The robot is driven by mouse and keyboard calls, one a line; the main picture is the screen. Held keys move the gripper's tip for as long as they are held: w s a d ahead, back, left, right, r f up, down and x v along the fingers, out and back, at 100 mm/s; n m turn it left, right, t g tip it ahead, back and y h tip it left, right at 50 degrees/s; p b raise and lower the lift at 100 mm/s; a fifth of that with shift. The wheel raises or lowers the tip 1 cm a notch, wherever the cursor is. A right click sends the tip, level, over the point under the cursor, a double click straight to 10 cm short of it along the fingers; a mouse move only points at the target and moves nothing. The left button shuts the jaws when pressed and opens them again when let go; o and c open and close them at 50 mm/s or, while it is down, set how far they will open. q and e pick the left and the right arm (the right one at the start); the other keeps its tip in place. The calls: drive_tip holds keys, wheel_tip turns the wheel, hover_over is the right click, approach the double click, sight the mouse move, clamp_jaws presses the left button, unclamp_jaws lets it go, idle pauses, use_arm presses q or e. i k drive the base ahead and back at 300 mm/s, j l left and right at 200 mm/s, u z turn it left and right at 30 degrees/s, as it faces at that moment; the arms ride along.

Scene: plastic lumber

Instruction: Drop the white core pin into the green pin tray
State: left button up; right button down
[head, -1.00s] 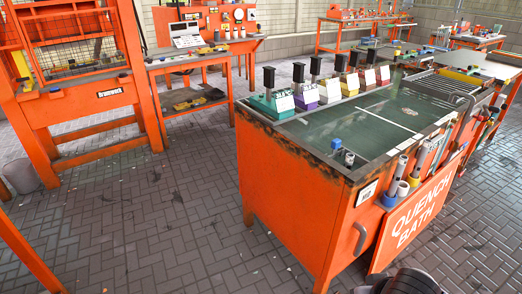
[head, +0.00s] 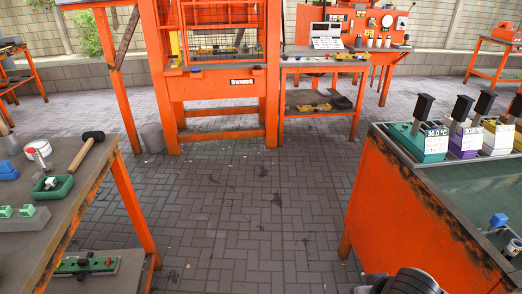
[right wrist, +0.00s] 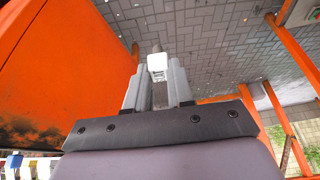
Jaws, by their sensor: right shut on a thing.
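My right gripper (right wrist: 158,88) is shut on a small white piece, the white core pin (right wrist: 157,64), which shows between and just beyond its fingertips in the right wrist view. A grey stub sticks out past the white part. A dark green tray (head: 40,194) lies on the bench at the left of the head view, with a small pale piece in it; it looks like the pin tray. My left gripper is not in view.
The orange quench bath (head: 400,215) stands at the right. Open paved floor (head: 240,220) lies between them.

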sight(54, 192)
drive_tip(key=i+u, duration=0.2)
drive_tip(key=u, duration=0.25)
drive_tip(key=i+l+u, duration=0.1)
drive_tip(key=u, duration=0.35)
drive_tip(key=i+l+u, duration=0.15)
drive_tip(key=u, duration=0.3)
drive_tip(key=i+l+u, duration=0.25)
drive_tip(key=u, duration=0.15)
drive_tip(key=i+l+u, duration=0.15)
drive_tip(key=l+u, duration=0.25)
drive_tip(key=i+l+u, duration=0.1)
drive_tip(key=l+u, duration=0.65)
drive_tip(key=i+j, duration=0.05)
drive_tip(key=j, duration=0.05)
